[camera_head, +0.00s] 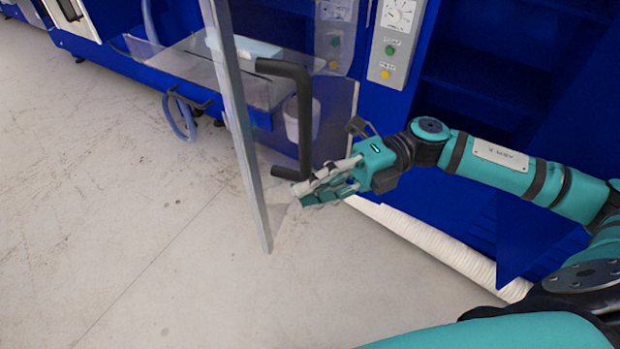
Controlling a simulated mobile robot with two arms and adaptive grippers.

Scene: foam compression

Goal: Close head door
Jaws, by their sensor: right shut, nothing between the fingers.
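The head door (333,132) is a clear panel with a grey metal edge frame (240,130), standing open and swung out from the blue machine. A black D-shaped handle (305,115) is on the door. My right gripper (302,198) is shut and empty, with its fingertips close to the lower end of the handle. I cannot tell whether they touch it. My left gripper is not in view.
The blue machine (420,110) fills the back and right, with a grey control panel (397,45) bearing green and yellow buttons. A blue hose (182,118) hangs at the left. A white roll (440,245) lies along the machine's base. The floor (110,200) at left is clear.

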